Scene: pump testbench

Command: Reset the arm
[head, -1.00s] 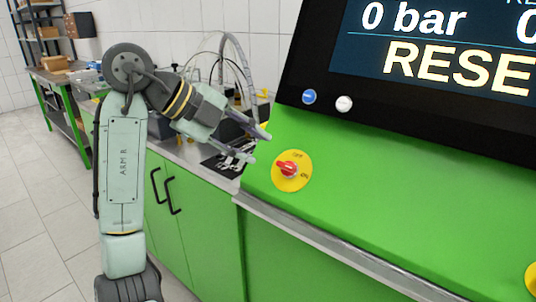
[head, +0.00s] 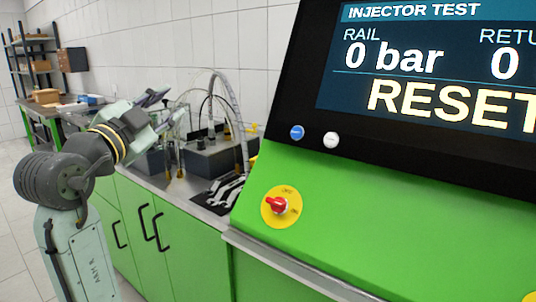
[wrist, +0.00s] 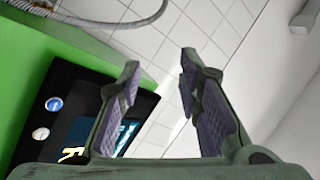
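My gripper (wrist: 160,100) is open and empty in the wrist view, with its two padded fingers apart and only wall and part of the screen behind them. In the head view my gripper (head: 168,107) is at the upper left, raised above the steel counter and pointing up and to the right. My arm is bent at the left side, well left of the green test bench (head: 350,210). The red rotary switch (head: 278,205) on its yellow plate sits on the bench front, apart from my gripper.
The screen (head: 430,70) reads "INJECTOR TEST", "0 bar" and "RESET". A blue button (head: 297,132) and a white button (head: 331,140) sit below it. Wrenches lie on a dark mat (head: 217,193) on the counter. Hoses and a dark unit (head: 213,155) stand behind my gripper. Shelves (head: 32,55) stand far left.

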